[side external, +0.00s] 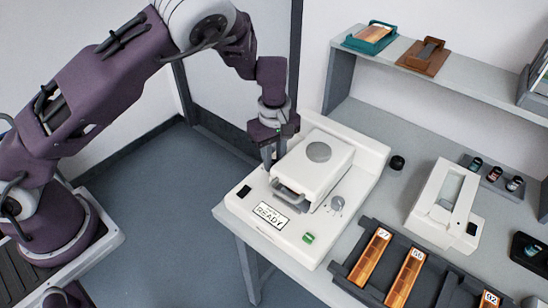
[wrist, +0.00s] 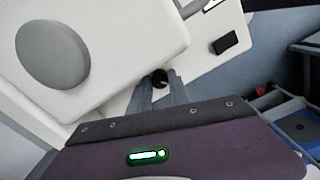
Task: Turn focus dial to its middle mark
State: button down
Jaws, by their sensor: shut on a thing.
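The white printer (side external: 310,165) stands on the grey bench, with a round grey disc on its lid (wrist: 55,55). My gripper (side external: 267,166) is low at the printer's left side. In the wrist view my gripper's fingers (wrist: 160,88) are shut on a small black knob (wrist: 160,76) beside the lid. The fingers partly cover this knob, and no marks on it can be read. It is hidden in the side view. A grey dial with small marks around it (side external: 337,204) sits on the printer's front right, apart from my gripper. I cannot tell which is the focus dial.
The printer's front has a READY label (side external: 270,215), a green button (side external: 308,238) and a black square (side external: 244,191). A dark tray (side external: 372,237) with orange strips and a white device (side external: 445,207) stand to the right. A shelf (side external: 455,75) runs behind.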

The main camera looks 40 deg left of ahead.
jog(key=n, duration=0.4)
jog(key=shift+n, duration=2.1)
jog(key=c, duration=1.2)
grip_release()
notch_tip(320, 180, up, 7)
jog(key=shift+r, duration=0.1)
jog(key=shift+r, duration=0.1)
